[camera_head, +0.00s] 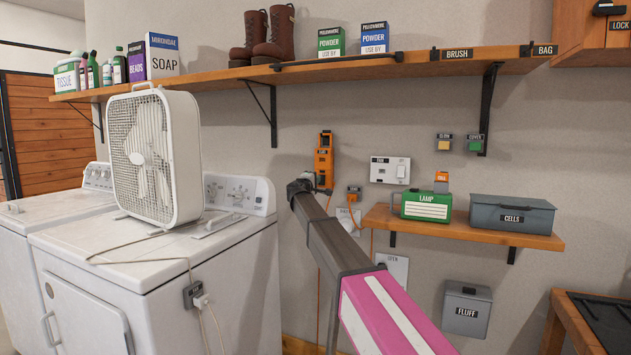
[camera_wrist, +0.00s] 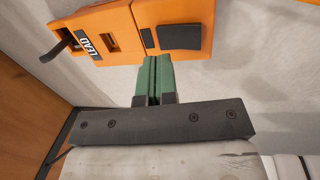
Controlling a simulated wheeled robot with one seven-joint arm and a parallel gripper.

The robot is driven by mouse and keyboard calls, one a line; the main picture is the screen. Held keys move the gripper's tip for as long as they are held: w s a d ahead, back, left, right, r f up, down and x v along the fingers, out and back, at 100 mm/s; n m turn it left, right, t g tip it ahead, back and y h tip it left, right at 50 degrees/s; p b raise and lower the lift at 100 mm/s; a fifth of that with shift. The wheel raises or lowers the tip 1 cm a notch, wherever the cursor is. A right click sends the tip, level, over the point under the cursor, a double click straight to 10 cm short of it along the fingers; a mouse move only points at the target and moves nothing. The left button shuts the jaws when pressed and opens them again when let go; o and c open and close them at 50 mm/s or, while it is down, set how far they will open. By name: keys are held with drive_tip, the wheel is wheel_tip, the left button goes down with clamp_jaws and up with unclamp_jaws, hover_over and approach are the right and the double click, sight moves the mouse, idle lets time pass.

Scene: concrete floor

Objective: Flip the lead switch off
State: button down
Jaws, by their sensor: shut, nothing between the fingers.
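An orange unit (camera_head: 324,158) is fixed to the wall behind the washers, with a small dark label too small to read in the head view. In the wrist view an orange housing (camera_wrist: 108,40) has a label reading LEAD, a small dark slot and a dark prong at its left end. The adjoining orange part carries a raised black switch-like pad (camera_wrist: 181,37). My gripper (camera_head: 311,185) is at the lower part of the orange unit in the head view. In the wrist view its green fingers (camera_wrist: 153,68) are shut and empty, just below the housing; contact cannot be told.
A white fan (camera_head: 152,158) stands on a washer (camera_head: 160,255) at left. A small shelf (camera_head: 460,232) to the right holds a green LAMP box (camera_head: 426,206) and a grey CELLS case (camera_head: 511,213). A white switch plate (camera_head: 390,170) and a long upper shelf (camera_head: 400,70) are nearby.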

drive_tip(key=r+v, duration=0.2)
drive_tip(key=v, duration=0.8)
drive_tip(key=shift+s+r, duration=0.2)
drive_tip(key=shift+s, duration=0.25)
drive_tip(key=shift+a, duration=0.1)
drive_tip(key=s+d+f+m+g, duration=0.25)
drive_tip(key=s+d+f, duration=0.25)
drive_tip(key=d+f, duration=0.45)
drive_tip(key=s+d+f+m+g, duration=0.2)
drive_tip(key=s+d+f+g, duration=0.4)
drive_tip(key=f, duration=0.7)
drive_tip(key=s+d+f+m+g, duration=0.2)
drive_tip(key=s+d+f+m, duration=0.15)
drive_tip(key=d+f, duration=0.65)
drive_tip(key=s+d+f+m+g+y, duration=0.2)
drive_tip(key=s+d+f+g+y, duration=0.1)
drive_tip(key=s+f, duration=0.6)
drive_tip(key=s+d+f+m+g+y, duration=0.3)
drive_tip(key=s+f, duration=0.7)
drive_tip(key=s, duration=0.7)
drive_tip(key=shift+s+d+f+g+y, duration=0.2)
drive_tip(key=shift+s+g+y, duration=0.15)
drive_tip(key=shift+g+y, duration=0.45)
